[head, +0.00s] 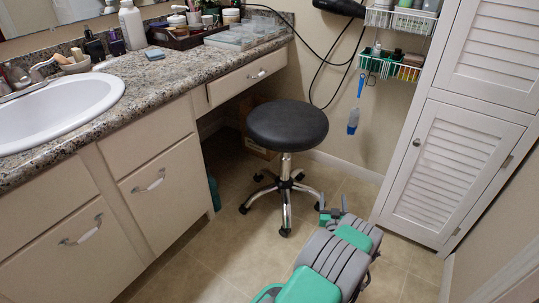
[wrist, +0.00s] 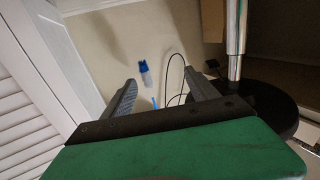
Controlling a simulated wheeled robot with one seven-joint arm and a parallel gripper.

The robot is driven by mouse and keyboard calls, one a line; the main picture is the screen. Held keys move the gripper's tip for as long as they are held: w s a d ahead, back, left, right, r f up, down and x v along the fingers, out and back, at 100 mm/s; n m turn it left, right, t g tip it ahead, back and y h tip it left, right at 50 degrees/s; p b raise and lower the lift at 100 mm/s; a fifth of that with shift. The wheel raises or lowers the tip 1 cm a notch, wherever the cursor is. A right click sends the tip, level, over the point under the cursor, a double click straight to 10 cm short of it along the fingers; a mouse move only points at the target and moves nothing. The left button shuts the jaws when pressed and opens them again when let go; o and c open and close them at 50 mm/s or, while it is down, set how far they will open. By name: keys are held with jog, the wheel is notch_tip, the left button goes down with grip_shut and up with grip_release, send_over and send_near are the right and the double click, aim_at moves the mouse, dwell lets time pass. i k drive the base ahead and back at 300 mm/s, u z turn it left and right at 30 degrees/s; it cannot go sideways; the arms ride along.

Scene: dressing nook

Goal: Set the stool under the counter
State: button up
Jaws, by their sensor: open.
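The stool has a round black seat (head: 287,125), a chrome post and a star base on casters. It stands upright on the floor at the mouth of the knee space under the counter (head: 165,75), below the drawer. My gripper (head: 333,207) is open and empty, low in front of the stool and to its right, apart from it. In the wrist view my open gripper (wrist: 160,77) has nothing between its fingers. The scene there looks upside down, with the stool's post (wrist: 234,40) and black seat (wrist: 270,108) at the right, the seat partly hidden behind my gripper.
A louvered white cabinet (head: 445,165) stands at the right. A wire rack (head: 390,65) hangs on the back wall, with a blue brush (head: 353,121) below it and black cords nearby. A cardboard box (head: 258,147) sits behind the stool. Tiled floor (head: 215,250) is clear at the left.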

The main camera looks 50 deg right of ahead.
aim_at(284, 184)
jog(key=i, duration=0.85)
